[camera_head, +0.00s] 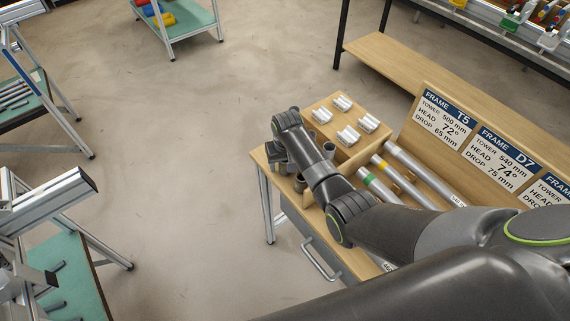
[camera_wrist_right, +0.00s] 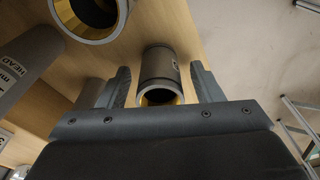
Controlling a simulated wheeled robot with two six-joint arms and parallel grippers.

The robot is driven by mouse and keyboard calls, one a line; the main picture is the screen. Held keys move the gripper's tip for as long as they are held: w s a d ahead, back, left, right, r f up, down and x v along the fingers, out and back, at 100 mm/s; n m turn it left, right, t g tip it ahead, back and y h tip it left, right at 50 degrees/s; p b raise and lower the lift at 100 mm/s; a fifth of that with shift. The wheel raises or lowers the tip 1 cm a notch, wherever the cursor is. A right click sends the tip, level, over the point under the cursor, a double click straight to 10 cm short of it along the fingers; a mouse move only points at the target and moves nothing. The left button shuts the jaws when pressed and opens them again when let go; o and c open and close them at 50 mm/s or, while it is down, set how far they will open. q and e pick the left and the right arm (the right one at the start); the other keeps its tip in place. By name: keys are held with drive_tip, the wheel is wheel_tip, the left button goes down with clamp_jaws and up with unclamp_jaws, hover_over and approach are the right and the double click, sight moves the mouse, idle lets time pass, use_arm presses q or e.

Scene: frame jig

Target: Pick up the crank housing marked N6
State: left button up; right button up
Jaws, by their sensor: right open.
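In the right wrist view a grey cylindrical housing (camera_wrist_right: 158,66) with a yellowish inner bore lies between the two fingers of my right gripper (camera_wrist_right: 160,72). Gaps show on both sides, so the fingers are open and not clamped on it. A mark on its side is only partly seen and I cannot read it. A second, similar housing (camera_wrist_right: 88,16) is at the upper left. In the head view my right gripper (camera_head: 281,160) is over the bench's left end, partly hidden by its wrist. Grey housings show beside it, one near the wrist (camera_head: 328,148) and one lower (camera_head: 300,184). My left gripper is not in view.
The wooden bench (camera_head: 262,158) also holds several silvery clamp blocks (camera_head: 342,103) and metal tubes with coloured bands (camera_head: 380,188). An upright board with frame cards (camera_head: 443,118) stands behind. Aluminium racks (camera_head: 50,200) are at the left. The floor between is clear.

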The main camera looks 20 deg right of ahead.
drive_tip(key=c, duration=1.1)
drive_tip(key=shift+r, duration=0.1)
